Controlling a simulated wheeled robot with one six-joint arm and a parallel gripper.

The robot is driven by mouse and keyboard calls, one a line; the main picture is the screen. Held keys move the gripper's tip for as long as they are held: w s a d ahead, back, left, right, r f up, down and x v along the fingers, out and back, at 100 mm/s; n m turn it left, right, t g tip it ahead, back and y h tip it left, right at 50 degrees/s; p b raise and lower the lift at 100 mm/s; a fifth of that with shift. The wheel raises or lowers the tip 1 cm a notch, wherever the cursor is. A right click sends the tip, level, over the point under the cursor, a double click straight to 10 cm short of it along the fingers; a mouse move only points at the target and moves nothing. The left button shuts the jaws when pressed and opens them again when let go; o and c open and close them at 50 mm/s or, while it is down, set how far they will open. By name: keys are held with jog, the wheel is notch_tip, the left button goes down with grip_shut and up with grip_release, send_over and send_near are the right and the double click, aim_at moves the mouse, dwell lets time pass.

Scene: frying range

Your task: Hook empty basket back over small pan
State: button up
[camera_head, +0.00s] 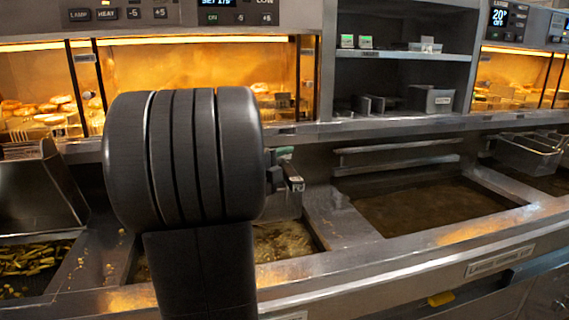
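A narrow pan of oil (285,240), likely the small pan, lies left of the wide pan and is partly hidden by my black arm. A metal basket (528,155) with a wire handle sits at the far right, over another pan; I cannot tell whether it is empty. My gripper is mostly or wholly hidden behind the arm. A small metal part (290,178) with a green piece shows just right of the arm; I cannot tell whether it belongs to the gripper or a basket. Finger state is not visible.
The wide pan (420,238) holds dark oil and is open above. A bin of fries (35,258) lies at the left. Heated food shelves (180,70) and a grey shelf (400,55) stand behind. A yellow object (441,298) lies below the front edge.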

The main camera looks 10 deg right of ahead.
jog(key=shift+a, duration=0.1)
jog(key=b+v, duration=0.1)
jog(key=v, duration=1.2)
jog(key=shift+s+a, duration=0.2)
jog(key=shift+a, duration=0.1)
jog(key=x, duration=0.6)
jog(key=shift+w+d, duration=0.15)
jog(key=shift+d, duration=0.15)
